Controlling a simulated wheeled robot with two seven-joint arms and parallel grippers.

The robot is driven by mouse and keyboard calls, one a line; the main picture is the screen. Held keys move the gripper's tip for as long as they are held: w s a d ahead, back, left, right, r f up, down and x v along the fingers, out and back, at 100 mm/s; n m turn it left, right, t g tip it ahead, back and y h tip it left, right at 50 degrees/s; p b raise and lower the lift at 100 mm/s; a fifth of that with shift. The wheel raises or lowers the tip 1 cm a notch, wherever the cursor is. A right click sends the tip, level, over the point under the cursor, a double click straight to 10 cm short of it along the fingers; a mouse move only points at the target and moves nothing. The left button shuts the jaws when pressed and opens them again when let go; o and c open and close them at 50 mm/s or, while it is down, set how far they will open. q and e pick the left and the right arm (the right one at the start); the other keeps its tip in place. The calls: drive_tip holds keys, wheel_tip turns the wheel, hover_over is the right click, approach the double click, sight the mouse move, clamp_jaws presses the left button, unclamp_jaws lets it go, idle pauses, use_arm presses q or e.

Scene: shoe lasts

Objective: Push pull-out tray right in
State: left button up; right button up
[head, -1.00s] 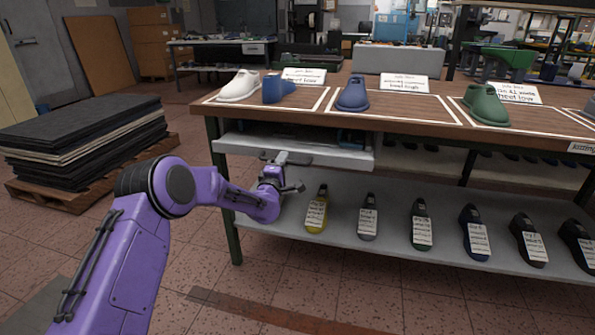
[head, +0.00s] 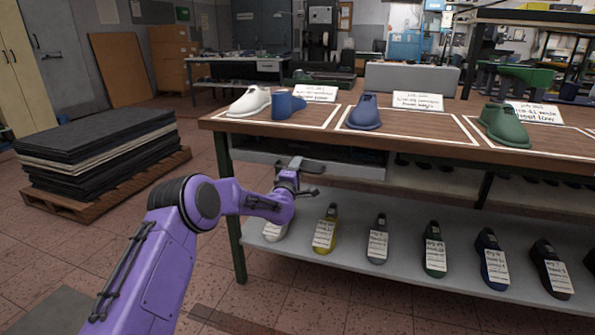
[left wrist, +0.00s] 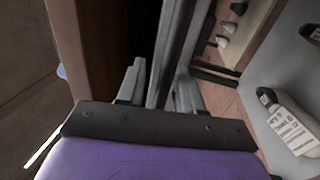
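The pull-out tray (head: 352,171) is under the left part of the wooden tabletop, with its long pale grey front showing. Its inside is dark and mostly hidden below the tabletop. I cannot tell whether the fingers touch the tray. My right gripper is not in view.
Shoe lasts stand on the tabletop (head: 425,134) inside white outlines, with cards. Several tagged lasts, including a yellow one (head: 326,230), stand on the lower shelf (head: 345,262) below my gripper. A pallet of dark sheets (head: 100,155) is at the left.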

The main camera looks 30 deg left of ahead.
use_arm(q)
drive_tip(key=shift+f, duration=0.2)
drive_tip(key=p+v, duration=0.1)
drive_tip(key=v, duration=0.9)
drive_tip(key=shift+s, duration=0.25)
drive_tip(key=shift+d, duration=0.15)
